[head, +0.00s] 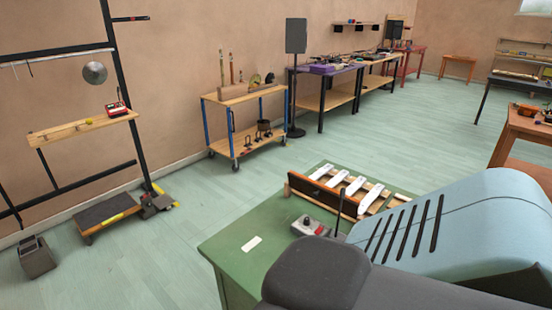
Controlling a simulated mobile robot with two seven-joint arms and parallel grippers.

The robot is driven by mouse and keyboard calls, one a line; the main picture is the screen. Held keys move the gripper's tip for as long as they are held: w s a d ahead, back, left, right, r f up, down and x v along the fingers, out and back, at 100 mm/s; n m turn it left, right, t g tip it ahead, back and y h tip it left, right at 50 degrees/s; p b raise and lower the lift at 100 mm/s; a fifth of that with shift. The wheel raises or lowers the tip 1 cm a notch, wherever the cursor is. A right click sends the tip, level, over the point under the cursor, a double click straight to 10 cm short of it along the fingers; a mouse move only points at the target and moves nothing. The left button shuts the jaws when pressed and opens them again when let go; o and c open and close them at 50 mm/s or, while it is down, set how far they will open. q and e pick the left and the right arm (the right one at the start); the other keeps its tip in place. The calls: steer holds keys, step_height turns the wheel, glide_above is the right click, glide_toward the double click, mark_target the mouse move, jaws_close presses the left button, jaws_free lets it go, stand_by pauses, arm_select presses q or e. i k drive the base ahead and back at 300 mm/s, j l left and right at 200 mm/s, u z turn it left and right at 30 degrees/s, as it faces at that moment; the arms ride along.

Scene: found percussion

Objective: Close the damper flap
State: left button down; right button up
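On the green table (228,248) in the head view is a low wooden instrument with several white bars (353,186). A long reddish-brown board (312,192), which looks like the damper flap, stands on edge along its near left side. The bars behind the board show clear and uncovered. The right end of the instrument is partly hidden behind a large blue-grey body part of mine. Neither of my grippers is in view, so I cannot see where they are relative to the board.
A small grey box with a red knob (306,226) stands on the table just in front of the board, near a thin black rod. A white card (251,243) lies at the table's left. A wooden cart (245,97) stands by the wall.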

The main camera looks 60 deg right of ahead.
mark_target(323, 194)
steer(key=i+u, duration=0.3)
steer(key=i, duration=0.35)
steer(key=i+l+u, duration=0.25)
steer(key=i, duration=0.35)
steer(key=i+j, duration=0.1)
steer(key=i, duration=0.25)
steer(key=z, duration=4.85)
